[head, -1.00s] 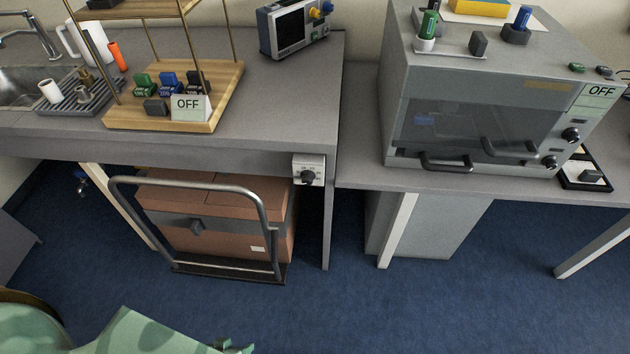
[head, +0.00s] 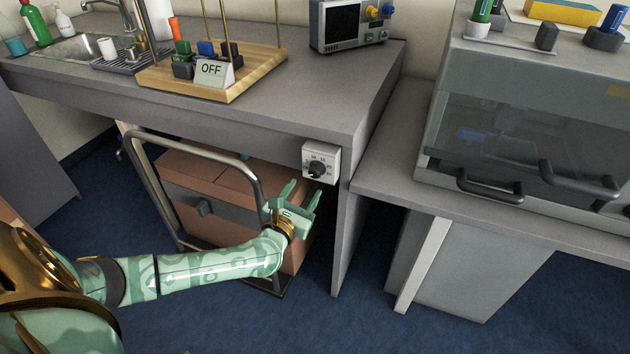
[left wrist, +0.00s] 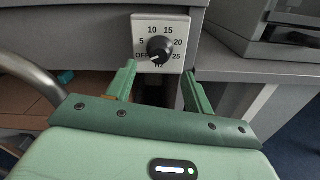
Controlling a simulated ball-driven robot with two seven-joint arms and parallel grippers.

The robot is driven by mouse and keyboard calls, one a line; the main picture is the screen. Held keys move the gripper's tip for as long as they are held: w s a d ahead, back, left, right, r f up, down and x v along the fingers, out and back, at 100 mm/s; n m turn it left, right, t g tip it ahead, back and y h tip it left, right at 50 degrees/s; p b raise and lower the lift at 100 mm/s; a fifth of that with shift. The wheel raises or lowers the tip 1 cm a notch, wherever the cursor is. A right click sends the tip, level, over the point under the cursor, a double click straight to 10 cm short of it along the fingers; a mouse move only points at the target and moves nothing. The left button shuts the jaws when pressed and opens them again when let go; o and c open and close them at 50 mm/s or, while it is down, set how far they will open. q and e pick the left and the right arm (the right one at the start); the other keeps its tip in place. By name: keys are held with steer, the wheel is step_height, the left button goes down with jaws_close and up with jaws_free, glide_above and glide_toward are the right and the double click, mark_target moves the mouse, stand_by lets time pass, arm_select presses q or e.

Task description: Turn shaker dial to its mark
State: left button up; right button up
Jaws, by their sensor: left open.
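The shaker dial is a black round knob (head: 317,169) on a white plate (head: 331,155) on the front edge of the left table. In the left wrist view the knob (left wrist: 159,48) sits inside a scale reading OFF, 5, 10, 15, 20, 25 and Hz. Its white pointer line points to the lower left, near OFF. My left gripper (head: 301,197) is open and empty, just below and in front of the dial, apart from it. In the left wrist view its two fingers (left wrist: 158,90) stand to either side, below the knob. My right gripper is not seen.
A metal cart handle (head: 195,150) stands left of my left gripper, in front of brown boxes (head: 215,190).

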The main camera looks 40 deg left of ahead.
mark_target(313, 176)
arm_select(q)
steer(key=b+x, duration=0.1)
steer(key=x, duration=0.4)
steer(key=shift+w+a+f, duration=0.1)
steer(key=shift+f, duration=0.1)
steer(key=shift+w+a+r+b, duration=0.2)
steer(key=shift+w+b, duration=0.15)
steer(key=shift+w, duration=0.35)
steer(key=c, duration=1)
